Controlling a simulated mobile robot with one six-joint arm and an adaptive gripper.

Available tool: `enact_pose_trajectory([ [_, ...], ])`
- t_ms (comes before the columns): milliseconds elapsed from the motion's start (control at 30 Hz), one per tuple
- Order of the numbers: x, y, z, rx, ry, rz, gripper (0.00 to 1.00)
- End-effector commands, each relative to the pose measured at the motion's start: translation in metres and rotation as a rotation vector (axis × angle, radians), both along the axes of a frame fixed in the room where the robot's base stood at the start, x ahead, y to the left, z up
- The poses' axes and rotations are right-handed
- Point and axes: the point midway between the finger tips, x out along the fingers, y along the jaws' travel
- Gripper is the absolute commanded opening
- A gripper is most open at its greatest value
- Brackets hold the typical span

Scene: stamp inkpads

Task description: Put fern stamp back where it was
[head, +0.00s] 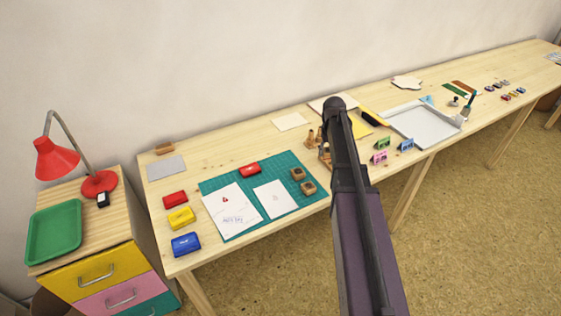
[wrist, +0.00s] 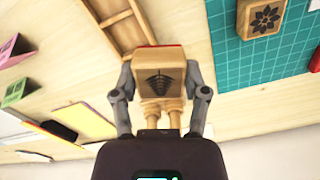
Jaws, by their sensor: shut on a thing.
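In the wrist view my gripper (wrist: 160,82) is shut on the fern stamp (wrist: 165,80), a wooden block with a dark fern mark on the side facing the camera and a red edge along its top in the picture. A wooden divided rack (wrist: 128,36) lies just beyond it, with bare compartments showing. I cannot tell whether the stamp touches the rack. Pale turned wooden shapes (wrist: 164,115) show between the fingers. In the head view my arm hides the gripper and the held stamp; part of the rack (head: 324,153) shows beside the arm.
A flower-marked stamp (wrist: 260,18) is on the green mat (wrist: 293,50). The head view shows two wooden stamps (head: 303,181) there, a red inkpad (head: 250,169) and printed sheets (head: 232,209).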

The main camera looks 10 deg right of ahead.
Motion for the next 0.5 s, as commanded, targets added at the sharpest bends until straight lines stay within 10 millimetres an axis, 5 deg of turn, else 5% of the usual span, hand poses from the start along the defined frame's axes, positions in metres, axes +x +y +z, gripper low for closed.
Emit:
enact_pose_trajectory([
  [267, -0.012, 0.028, -0.003, 0.0, 0.0, 0.051, 0.24],
  [500, -0.038, 0.078, -0.008, 0.0, 0.0, 0.153, 0.24],
])
